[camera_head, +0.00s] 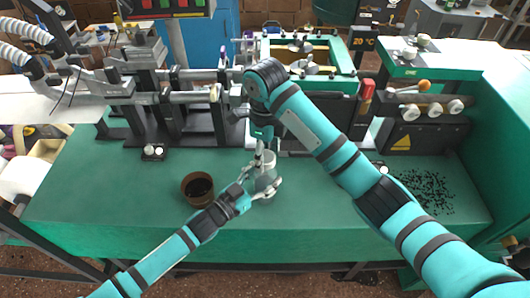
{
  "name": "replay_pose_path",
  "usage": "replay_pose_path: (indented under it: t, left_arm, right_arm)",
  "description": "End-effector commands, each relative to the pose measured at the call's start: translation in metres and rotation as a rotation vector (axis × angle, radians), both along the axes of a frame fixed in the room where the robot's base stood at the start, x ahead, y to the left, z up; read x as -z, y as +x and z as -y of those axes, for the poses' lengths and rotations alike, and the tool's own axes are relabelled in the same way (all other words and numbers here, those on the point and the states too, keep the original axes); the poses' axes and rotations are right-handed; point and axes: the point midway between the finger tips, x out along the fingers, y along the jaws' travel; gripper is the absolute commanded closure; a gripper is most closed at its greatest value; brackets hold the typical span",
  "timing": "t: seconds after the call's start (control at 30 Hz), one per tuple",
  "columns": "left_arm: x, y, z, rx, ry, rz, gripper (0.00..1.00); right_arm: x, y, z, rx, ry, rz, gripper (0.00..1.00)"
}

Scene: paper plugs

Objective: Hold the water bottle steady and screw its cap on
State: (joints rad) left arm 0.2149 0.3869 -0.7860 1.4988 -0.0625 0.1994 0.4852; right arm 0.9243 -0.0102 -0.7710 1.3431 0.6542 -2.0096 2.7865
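The water bottle (266,181) is a small pale grey cylinder standing upright on the green table, near its middle. My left gripper (263,181) comes in low from the left, with one finger on each side of the bottle, and appears shut on it. My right gripper (265,158) points straight down over the bottle's top. Something small and pale shows between its fingertips, at the top of the bottle. The cap cannot be told apart from the bottle top and fingers. Whether the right fingers grip it is too small to see.
A brown round pot (197,188) with dark contents stands left of the bottle. Grey machinery (180,95) lines the back. Small black plugs (428,190) lie scattered at the right. The green table (110,195) is clear at the front left.

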Motion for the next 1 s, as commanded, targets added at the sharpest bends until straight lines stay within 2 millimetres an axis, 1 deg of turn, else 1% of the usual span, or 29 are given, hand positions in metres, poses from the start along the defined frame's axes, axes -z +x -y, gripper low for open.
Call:
replay_pose_path:
  t: [0.03,0.07,0.3,0.37,0.6,0.7,0.97,1.0]
  left_arm:
    - [0.001,0.0,0.0,0.0,0.002,-0.002,1.0]
    - [0.001,0.0,0.0,0.0,0.002,-0.002,1.0]
    - [0.001,0.0,0.0,0.0,0.002,-0.002,1.0]
    - [0.001,0.0,0.0,0.0,0.002,-0.002,1.0]
    - [0.001,0.0,0.0,-0.001,0.002,-0.002,1.0]
    - [0.001,0.0,0.0,-0.001,0.001,-0.001,1.0]
    - [0.001,0.0,0.0,-0.001,0.001,-0.001,1.0]
    - [0.001,0.0,0.0,-0.001,0.001,-0.001,1.0]
  right_arm:
    - [0.0,0.0,0.0,-0.001,0.0,0.0,0.32]
    - [0.0,0.0,0.0,-0.001,0.0,0.0,0.3]
    - [0.0,0.0,0.0,-0.002,-0.001,-0.001,0.3]
    - [-0.004,0.0,0.0,-0.002,0.0,0.001,0.3]
    - [-0.035,0.001,0.001,-0.003,-0.002,0.003,0.3]
    - [-0.043,0.0,0.0,-0.002,-0.001,0.001,0.3]
    - [-0.044,-0.001,0.0,-0.003,0.0,-0.002,0.3]
    - [-0.044,-0.001,0.0,-0.003,0.0,-0.002,0.32]
